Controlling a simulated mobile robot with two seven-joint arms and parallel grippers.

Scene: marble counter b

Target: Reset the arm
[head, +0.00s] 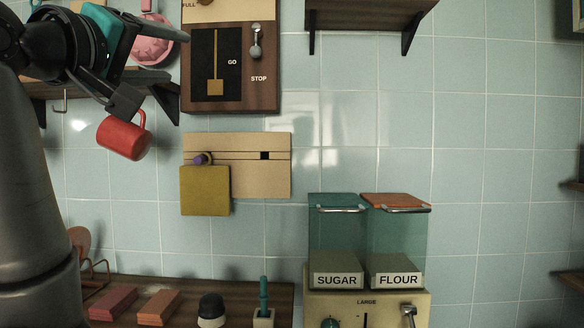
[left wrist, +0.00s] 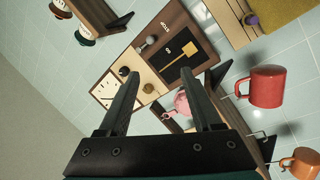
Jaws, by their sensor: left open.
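My left arm comes in from the left in the head view, raised in front of the wall. My left gripper (head: 158,70) is at the upper left, open with nothing between its fingers. The left wrist view also shows the gripper (left wrist: 170,78) with its two dark fingers spread apart. In the left wrist view the red mug (left wrist: 266,88) is right of the fingers. My right gripper is not visible.
A wooden GO/STOP panel (head: 268,95) and a beige board with a yellow-olive square (head: 205,190) are on the tiled wall. SUGAR (head: 337,240) and FLOUR (head: 398,240) containers stand lower right. A wooden shelf (head: 372,12) is above. The wall at right is mostly clear.

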